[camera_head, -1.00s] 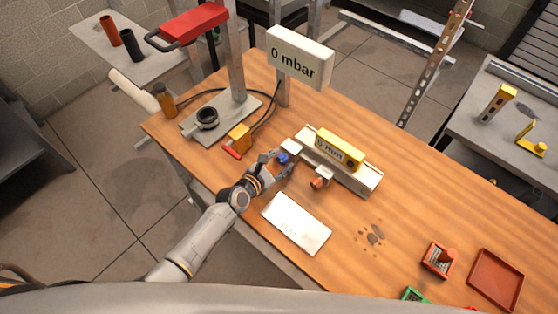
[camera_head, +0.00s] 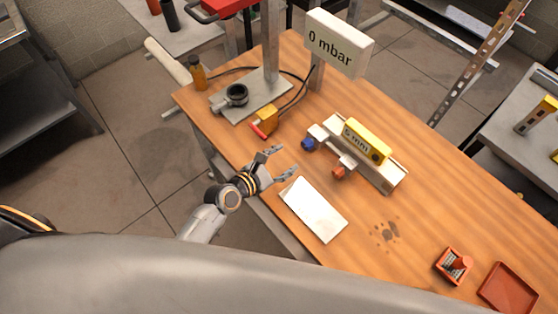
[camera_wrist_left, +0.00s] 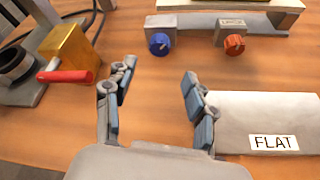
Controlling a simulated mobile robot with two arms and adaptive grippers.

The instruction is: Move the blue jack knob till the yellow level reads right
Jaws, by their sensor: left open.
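The blue jack knob (camera_head: 308,144) is on the front of a pale beam fixture (camera_head: 393,182) on the wooden table. The yellow level (camera_head: 367,141) lies on top of the fixture. Its small display seems to read 5 mm, with the rest unclear. In the left wrist view the knob stands beyond and between the open fingers (camera_wrist_left: 158,76). My right gripper is not in view.
An orange knob (camera_head: 339,172) is right of the blue one. A white plate (camera_head: 314,209) marked FLAT lies close to my left fingers. A yellow block with a red lever (camera_head: 264,124) stands to the left. A sign (camera_head: 338,43) reads 0 mbar.

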